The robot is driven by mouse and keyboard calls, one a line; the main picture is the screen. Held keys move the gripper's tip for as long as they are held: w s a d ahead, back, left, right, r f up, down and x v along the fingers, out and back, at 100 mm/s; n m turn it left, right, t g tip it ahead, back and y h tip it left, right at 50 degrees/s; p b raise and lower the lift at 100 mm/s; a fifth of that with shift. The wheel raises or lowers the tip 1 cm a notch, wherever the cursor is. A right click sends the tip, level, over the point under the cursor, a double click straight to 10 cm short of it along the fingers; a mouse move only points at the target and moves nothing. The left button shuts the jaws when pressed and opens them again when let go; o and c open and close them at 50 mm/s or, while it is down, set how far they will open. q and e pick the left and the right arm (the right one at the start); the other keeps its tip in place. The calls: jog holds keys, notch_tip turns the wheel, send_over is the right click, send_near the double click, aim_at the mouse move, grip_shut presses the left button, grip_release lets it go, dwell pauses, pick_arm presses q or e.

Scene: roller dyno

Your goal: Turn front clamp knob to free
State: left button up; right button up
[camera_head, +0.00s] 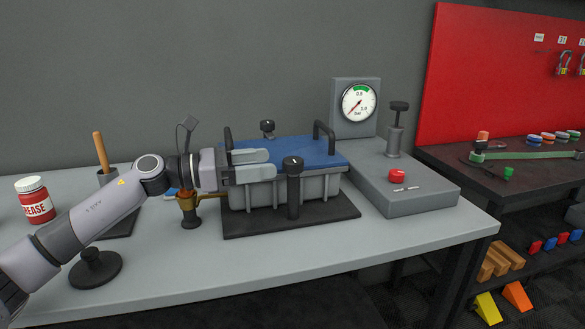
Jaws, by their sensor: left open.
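The front clamp knob (293,162) is black and round with a small white mark on top. It tops a dark upright post (293,195) at the front of the grey box with the blue lid (300,148). A second, similar knob (267,127) stands behind the box. My left gripper (271,164) reaches in from the left over the lid's left part. Its pale fingers are open and point right toward the front knob, with their tips just left of it. I see nothing between them. I cannot tell whether they touch the knob. My right gripper is out of view.
A black handle (324,134) rises from the lid's right side. The box stands on a dark plate (340,213). Right of it is a grey unit with a gauge (359,103) and red button (397,176). A brass fitting (189,205) stands below my wrist; a grease jar (36,201) is at left.

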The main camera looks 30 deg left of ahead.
aim_at(293, 159)
pick_arm(q)
jog(key=p+x, duration=0.2)
jog(key=x, duration=0.4)
jog(key=shift+w+d+r, duration=0.1)
jog(key=shift+w+d, duration=0.3)
jog(key=c, duration=1)
jog(key=shift+o, duration=0.2)
jog(key=shift+p, duration=0.3)
